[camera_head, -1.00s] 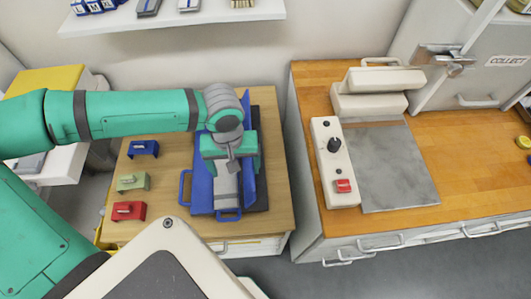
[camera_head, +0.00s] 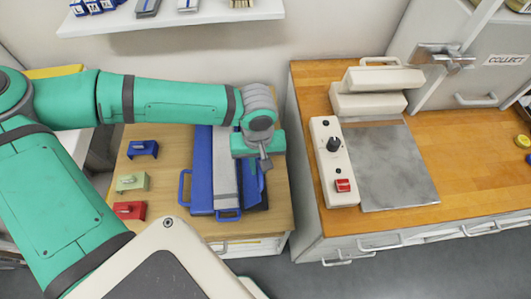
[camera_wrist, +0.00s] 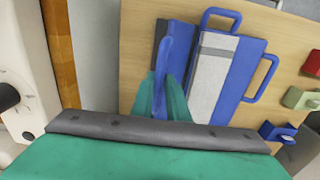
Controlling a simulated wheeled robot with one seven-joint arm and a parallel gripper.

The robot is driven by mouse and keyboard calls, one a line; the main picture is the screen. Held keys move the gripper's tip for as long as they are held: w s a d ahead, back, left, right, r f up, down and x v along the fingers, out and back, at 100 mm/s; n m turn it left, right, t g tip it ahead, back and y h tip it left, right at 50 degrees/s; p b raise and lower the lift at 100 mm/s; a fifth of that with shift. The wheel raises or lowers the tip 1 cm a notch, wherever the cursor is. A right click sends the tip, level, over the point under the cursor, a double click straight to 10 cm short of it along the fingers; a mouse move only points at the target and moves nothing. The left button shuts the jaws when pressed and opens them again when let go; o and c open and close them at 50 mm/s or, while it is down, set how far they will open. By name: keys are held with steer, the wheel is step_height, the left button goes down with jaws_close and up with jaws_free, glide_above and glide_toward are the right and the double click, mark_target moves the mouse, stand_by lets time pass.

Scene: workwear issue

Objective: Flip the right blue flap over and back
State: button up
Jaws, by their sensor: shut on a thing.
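A blue folding board (camera_head: 202,170) with a grey-white strip down its middle lies on the wooden table top. It also shows in the wrist view (camera_wrist: 238,82). In the head view my gripper (camera_head: 264,160) is over the board's right side.
Blue (camera_head: 143,149), green (camera_head: 132,182) and red (camera_head: 130,210) blocks stand left of the board. Blue loop handles stick out at its left (camera_head: 184,187) and front. Right, across a gap, a counter holds a white control box (camera_head: 335,165) and a grey plate (camera_head: 390,165).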

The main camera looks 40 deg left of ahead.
steer(key=shift+o, duration=0.4)
steer(key=shift+w+d+f, duration=0.75)
steer(key=shift+w+f, duration=0.15)
steer(key=shift+w+d+f, duration=0.1)
steer(key=shift+w+d, duration=0.05)
steer(key=shift+c, duration=0.8)
steer(key=shift+f, duration=0.45)
steer(key=shift+w+d+f, duration=0.1)
steer(key=shift+d+f, duration=0.2)
steer(key=shift+f, duration=0.4)
steer(key=o, duration=0.4)
steer(key=shift+s, duration=0.2)
steer(key=shift+o, duration=0.2)
steer(key=shift+r, duration=0.85)
step_height(320, 180, up, 6)
steer(key=shift+w+r, duration=0.2)
steer(key=shift+r, duration=0.05)
